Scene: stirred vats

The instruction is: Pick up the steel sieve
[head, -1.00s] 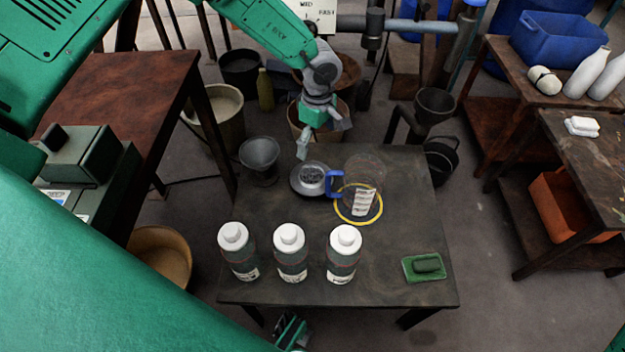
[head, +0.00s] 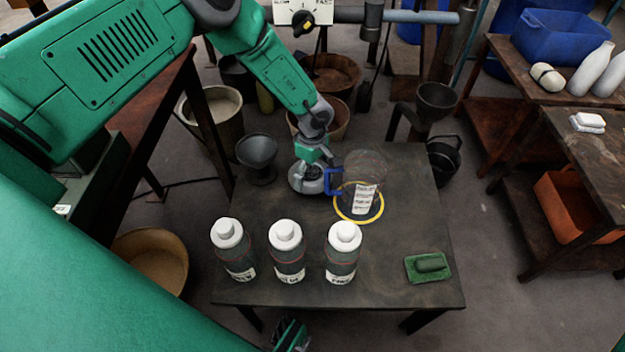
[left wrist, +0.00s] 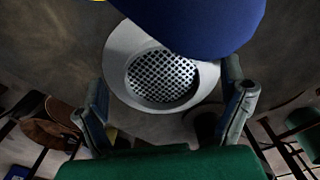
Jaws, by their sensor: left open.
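The steel sieve (head: 298,184), a round grey bowl with a perforated bottom, sits near the far edge of the dark table. My left gripper (head: 311,171) is above it and partly covers it in the head view. In the left wrist view the sieve (left wrist: 160,78) lies between the two spread fingers of my open left gripper (left wrist: 167,76). The fingers hold nothing, and I cannot tell whether they touch the rim. A blue shape, likely the jug handle (left wrist: 195,22), covers part of the rim there. My right gripper is not recognizable.
A clear jug (head: 362,195) with a blue handle and yellow base ring stands close to the sieve's right. A dark funnel (head: 257,155) stands to its left. Three white-capped bottles (head: 287,255) line the near side. A green block (head: 429,266) lies at the right. The table (head: 400,230) is bare between.

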